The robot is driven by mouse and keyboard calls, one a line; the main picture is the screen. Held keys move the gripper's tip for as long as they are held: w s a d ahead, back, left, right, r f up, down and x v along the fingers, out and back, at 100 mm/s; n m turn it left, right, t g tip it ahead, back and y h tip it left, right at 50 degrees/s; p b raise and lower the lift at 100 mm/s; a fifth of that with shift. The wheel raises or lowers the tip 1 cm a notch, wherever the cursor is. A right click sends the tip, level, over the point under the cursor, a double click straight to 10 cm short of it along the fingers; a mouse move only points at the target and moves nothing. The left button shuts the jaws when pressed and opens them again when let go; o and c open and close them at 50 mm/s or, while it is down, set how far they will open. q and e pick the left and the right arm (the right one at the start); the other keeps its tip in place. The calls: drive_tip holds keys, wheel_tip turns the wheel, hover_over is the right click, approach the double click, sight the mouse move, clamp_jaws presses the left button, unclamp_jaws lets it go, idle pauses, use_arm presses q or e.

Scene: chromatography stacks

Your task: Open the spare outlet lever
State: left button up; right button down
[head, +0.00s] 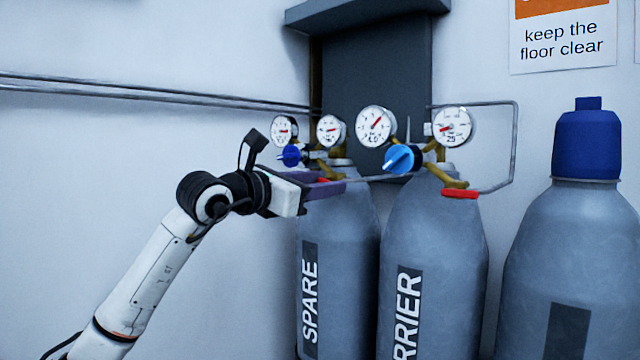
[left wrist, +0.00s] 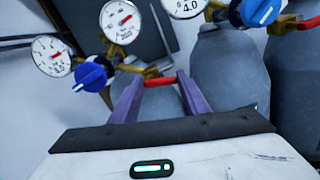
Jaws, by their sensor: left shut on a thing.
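The spare cylinder (head: 340,260) stands against the wall with its "SPARE" label facing me. Its regulator has two gauges and a blue knob (head: 290,156), which also shows in the left wrist view (left wrist: 91,77). The red spare outlet lever (left wrist: 158,81) sits between the purple fingertips of my left gripper (left wrist: 155,85). In the head view my left gripper (head: 328,186) reaches in from the left at the cylinder's neck, shut on the lever, which is mostly hidden there. My right gripper is not in view.
The carrier cylinder (head: 435,260) stands close on the right, with its own blue knob (head: 400,160) and red lever (head: 460,194). A blue-capped cylinder (head: 570,250) stands further right. Thin pipes (head: 150,95) run along the wall.

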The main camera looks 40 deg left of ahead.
use_arm(q)
drive_tip(key=n, duration=0.3)
drive_tip(key=shift+r+b, duration=0.25)
drive_tip(key=shift+b, duration=0.1)
drive_tip(key=o, duration=1)
drive_tip(key=shift+o, duration=0.2)
